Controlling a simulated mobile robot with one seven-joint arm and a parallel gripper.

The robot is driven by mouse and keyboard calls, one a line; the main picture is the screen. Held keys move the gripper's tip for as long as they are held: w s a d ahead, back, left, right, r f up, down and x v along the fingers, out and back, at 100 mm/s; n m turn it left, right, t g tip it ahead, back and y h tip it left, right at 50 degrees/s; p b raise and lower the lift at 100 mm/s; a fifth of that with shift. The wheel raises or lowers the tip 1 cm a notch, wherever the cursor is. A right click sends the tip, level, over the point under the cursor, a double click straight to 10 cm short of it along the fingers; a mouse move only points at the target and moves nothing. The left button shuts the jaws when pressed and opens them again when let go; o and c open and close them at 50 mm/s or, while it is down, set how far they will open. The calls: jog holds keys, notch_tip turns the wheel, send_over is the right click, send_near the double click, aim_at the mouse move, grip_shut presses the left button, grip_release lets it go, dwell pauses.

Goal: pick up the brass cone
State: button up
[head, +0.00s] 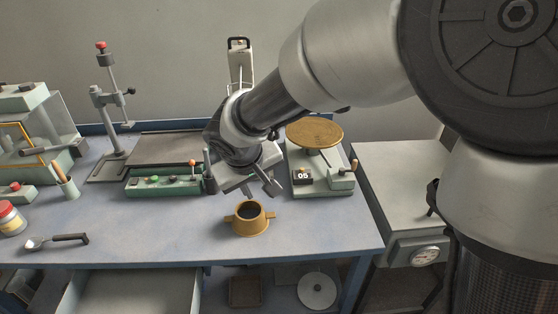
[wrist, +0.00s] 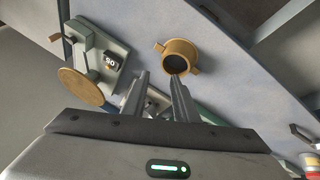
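The brass cone (head: 249,220) stands upright near the front of the blue-grey bench, a short truncated cone with two side lugs and a dark open top. In the wrist view the cone (wrist: 181,51) shows just beyond the fingertips, closer to the right finger. My gripper (head: 259,189) hangs above and slightly behind the cone in the head view. In the wrist view my gripper (wrist: 160,78) has its two fingers apart with nothing held between them. How much height separates fingertips and cone is hard to tell.
A green box with buttons (head: 162,180) lies behind left. A spoon (head: 58,241) lies far left. The bench around the cone is clear; a drawer (head: 130,292) is open below.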

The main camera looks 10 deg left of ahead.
jog(key=b, duration=0.2)
send_over(261, 207)
jog(key=s+d, duration=0.1)
jog(key=s, duration=0.2)
notch_tip(261, 207, down, 10)
jog(key=shift+r, duration=0.1)
jog(key=shift+a+x, duration=0.25)
jog(key=shift+x, duration=1.15)
jog(key=shift+a+x, duration=0.2)
jog(key=shift+x, duration=1.25)
jog(key=shift+r, duration=0.1)
grip_shut()
